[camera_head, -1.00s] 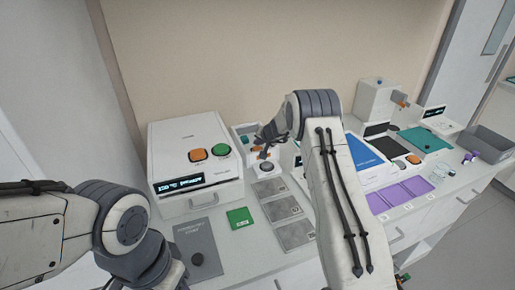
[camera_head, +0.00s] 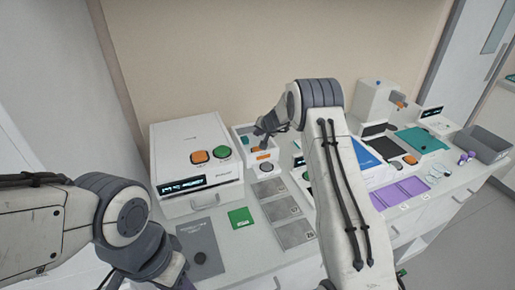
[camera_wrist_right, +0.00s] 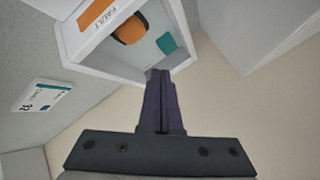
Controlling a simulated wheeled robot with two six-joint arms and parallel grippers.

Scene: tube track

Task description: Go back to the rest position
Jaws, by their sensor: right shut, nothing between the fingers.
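My right gripper (camera_head: 263,137) is above the small white bin (camera_head: 246,131) at the back of the counter, partly hidden by my own right wrist. In the right wrist view the gripper (camera_wrist_right: 160,76) has its fingers together with nothing between them. The same bin there (camera_wrist_right: 82,50) carries an orange label reading FAULT, and an orange piece (camera_wrist_right: 130,30) and a teal piece (camera_wrist_right: 167,43) lie inside it. My left arm comes in from the left, low over the counter's left end; its gripper is outside the picture.
A white machine (camera_head: 192,163) with orange and green buttons stands left of the bin. Grey square plates (camera_head: 281,208) and a green card (camera_head: 240,217) lie in front. Purple trays (camera_head: 400,193) and a grey bin (camera_head: 482,146) are at the right.

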